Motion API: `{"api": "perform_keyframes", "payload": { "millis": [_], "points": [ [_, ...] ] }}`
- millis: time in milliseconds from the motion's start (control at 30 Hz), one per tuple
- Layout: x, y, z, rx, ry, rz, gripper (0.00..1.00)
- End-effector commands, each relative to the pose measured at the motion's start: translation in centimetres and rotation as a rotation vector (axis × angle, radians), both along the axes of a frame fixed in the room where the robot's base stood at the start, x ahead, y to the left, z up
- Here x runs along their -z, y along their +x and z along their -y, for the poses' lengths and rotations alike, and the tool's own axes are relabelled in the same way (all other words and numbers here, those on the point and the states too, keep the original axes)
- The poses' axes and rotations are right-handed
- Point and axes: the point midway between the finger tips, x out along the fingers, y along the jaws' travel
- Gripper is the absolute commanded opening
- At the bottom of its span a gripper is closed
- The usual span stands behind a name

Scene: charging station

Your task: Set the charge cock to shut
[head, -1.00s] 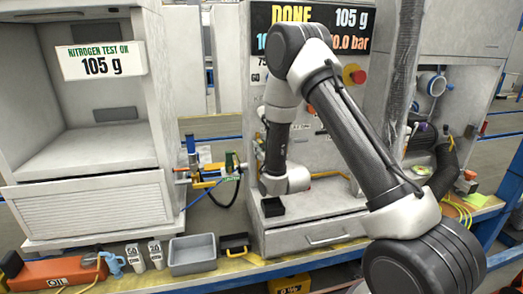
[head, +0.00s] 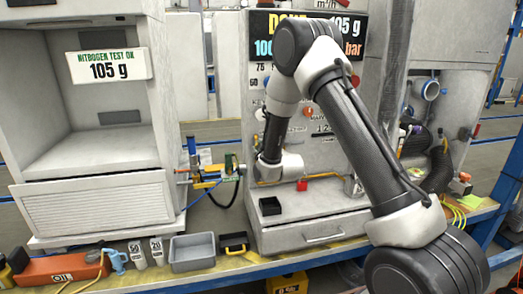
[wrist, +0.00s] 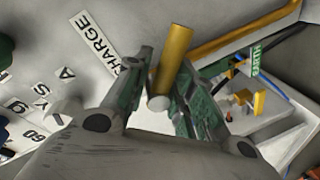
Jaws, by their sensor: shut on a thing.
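The charge cock shows in the wrist view as a yellow lever (wrist: 174,52) with a round grey end, beside the "CHARGE" label (wrist: 96,42) on the grey panel. My gripper (wrist: 164,90) has one finger on each side of the lever and is shut on it. The lever points out of the panel towards the wrist camera; which marked position it stands in cannot be told. The display (head: 285,47) reads "105 g", partly covered by my arm.
A grey bin (head: 192,254) and a black tray (head: 270,206) stand below. The cabinet (head: 95,150) is at the left.

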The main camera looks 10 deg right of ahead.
Motion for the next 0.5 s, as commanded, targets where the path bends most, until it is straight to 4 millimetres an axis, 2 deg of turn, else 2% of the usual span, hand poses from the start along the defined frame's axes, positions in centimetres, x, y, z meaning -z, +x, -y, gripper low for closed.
{"api": "perform_keyframes", "payload": {
  "millis": [33,500],
  "points": [
    [0.21,-0.14,-0.44,-0.011,-0.045,-0.007,0.00],
    [-0.17,-0.21,-0.14,-0.012,-0.471,-0.010,0.00]
  ]
}}
